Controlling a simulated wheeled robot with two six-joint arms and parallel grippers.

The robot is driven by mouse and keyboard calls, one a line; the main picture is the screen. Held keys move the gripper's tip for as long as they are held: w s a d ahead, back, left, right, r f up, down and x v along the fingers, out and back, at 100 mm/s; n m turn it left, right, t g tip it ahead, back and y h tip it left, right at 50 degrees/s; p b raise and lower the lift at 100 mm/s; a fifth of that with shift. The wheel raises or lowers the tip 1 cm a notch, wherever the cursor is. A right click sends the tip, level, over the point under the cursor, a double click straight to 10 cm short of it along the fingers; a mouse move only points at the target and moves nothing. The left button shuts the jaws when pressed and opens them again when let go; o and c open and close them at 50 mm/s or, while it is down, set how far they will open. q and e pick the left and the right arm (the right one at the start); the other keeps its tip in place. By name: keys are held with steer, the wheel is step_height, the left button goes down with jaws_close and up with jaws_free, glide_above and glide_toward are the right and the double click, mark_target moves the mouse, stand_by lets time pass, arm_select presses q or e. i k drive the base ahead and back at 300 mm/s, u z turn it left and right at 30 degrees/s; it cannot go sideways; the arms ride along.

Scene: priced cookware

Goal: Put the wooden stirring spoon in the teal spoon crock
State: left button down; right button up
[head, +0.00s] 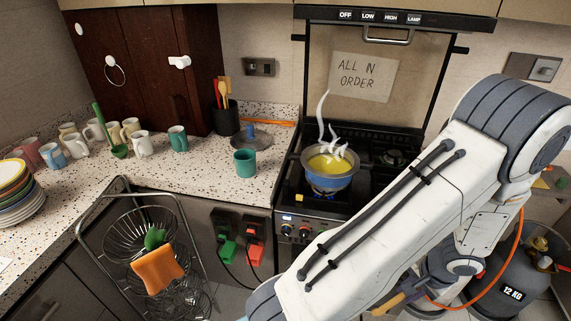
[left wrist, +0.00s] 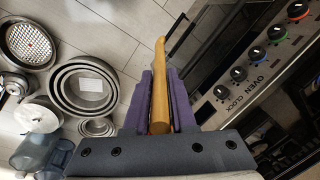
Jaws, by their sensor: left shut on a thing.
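The wooden stirring spoon (left wrist: 158,95) is held between the purple fingers of my left gripper (left wrist: 162,100). In the head view part of the spoon (head: 384,308) shows at the bottom, beside my left gripper (head: 404,293), low in front of the stove; my own arm hides much of this area. Only a narrow wooden length is seen clearly. The teal spoon crock (head: 245,163) stands upright on the speckled counter, left of the stove, well apart from the gripper. It looks empty, though its inside is hard to see. My right gripper is not in view.
A steaming pot (head: 330,168) sits on the stove right of the crock. A dark utensil holder (head: 226,119) and a teal mug (head: 178,139) stand behind it. A wire rack (head: 140,230) stands before the counter. A gas cylinder (head: 510,280) is at right.

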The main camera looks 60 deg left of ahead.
mark_target(246, 170)
steer(key=u, duration=1.6)
